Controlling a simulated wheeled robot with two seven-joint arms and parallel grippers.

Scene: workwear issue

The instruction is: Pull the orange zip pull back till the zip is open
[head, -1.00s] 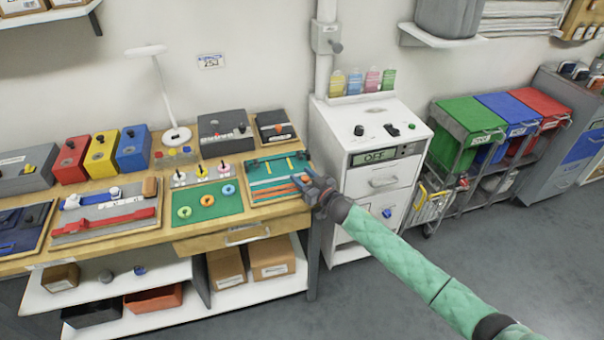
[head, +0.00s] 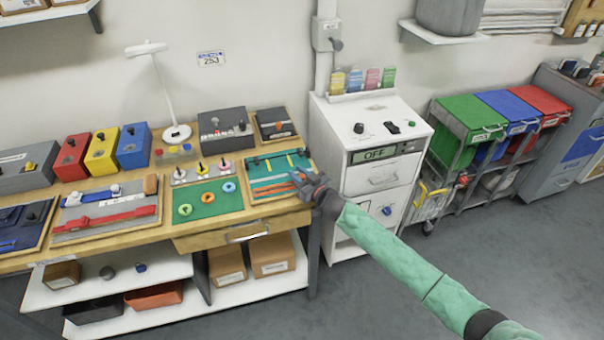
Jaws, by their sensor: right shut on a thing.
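The teal zip board (head: 258,167) lies at the right end of the wooden bench, with yellow strips and a dark bar at its back. An orange zip strip (head: 272,189) runs across its front part. My right gripper (head: 301,179) is over the board's right edge, at the right end of the orange strip. It is shut on the small orange zip pull, which is mostly hidden by the fingers. How far the zip is open is too small to tell. My left gripper is not in view.
A green board with rings (head: 208,203) lies left of the zip board. A board with a red strap (head: 105,222) is further left. A white cabinet (head: 372,150) stands close to the right of the bench. The floor (head: 380,290) in front is clear.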

